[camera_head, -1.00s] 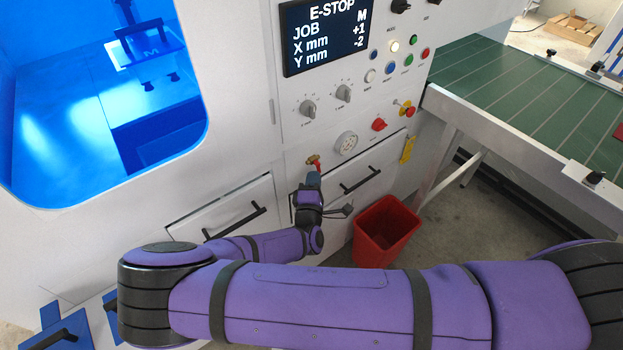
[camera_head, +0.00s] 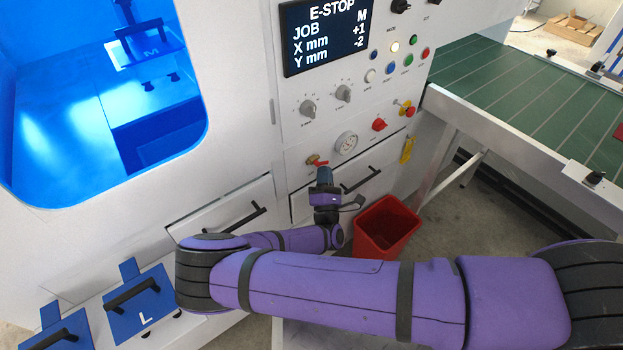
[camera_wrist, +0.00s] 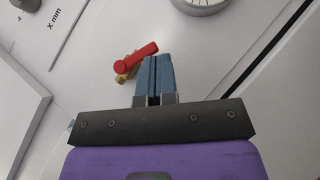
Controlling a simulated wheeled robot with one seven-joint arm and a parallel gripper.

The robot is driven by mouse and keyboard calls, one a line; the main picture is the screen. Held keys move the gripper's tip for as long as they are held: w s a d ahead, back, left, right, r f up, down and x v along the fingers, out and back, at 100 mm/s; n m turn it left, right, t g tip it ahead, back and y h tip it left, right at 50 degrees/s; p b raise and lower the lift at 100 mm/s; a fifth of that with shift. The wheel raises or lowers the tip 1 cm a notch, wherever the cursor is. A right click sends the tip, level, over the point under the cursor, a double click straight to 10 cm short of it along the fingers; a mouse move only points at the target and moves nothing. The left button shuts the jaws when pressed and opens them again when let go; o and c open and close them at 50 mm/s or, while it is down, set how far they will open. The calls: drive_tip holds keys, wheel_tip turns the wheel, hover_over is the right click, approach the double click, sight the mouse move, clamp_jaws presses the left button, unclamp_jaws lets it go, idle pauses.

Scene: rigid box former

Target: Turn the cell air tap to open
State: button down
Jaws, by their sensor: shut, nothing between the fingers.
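The air tap is a brass valve (camera_head: 312,158) with a red lever (camera_head: 320,163) on the white front panel, below the round gauge. In the head view the lever points to the right. In the wrist view the red lever (camera_wrist: 138,57) runs from the brass body (camera_wrist: 122,72) up and to the right. My gripper (camera_head: 324,170) is shut with nothing between its blue-grey fingers. In the wrist view its fingertips (camera_wrist: 158,60) are right beside the lever's free end; I cannot tell whether they touch it.
The gauge (camera_head: 346,142) and a red knob (camera_head: 379,125) sit above and right of the tap. A drawer with a black handle (camera_head: 361,180) lies just below. A red bin (camera_head: 386,228) stands on the floor. The screen (camera_head: 326,35) reads E-STOP.

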drive_tip(key=shift+w+d+r, duration=0.35)
drive_tip(key=shift+d, duration=0.15)
drive_tip(key=shift+w+d+r, duration=0.1)
drive_tip(key=shift+d+r, duration=0.05)
idle(0.4)
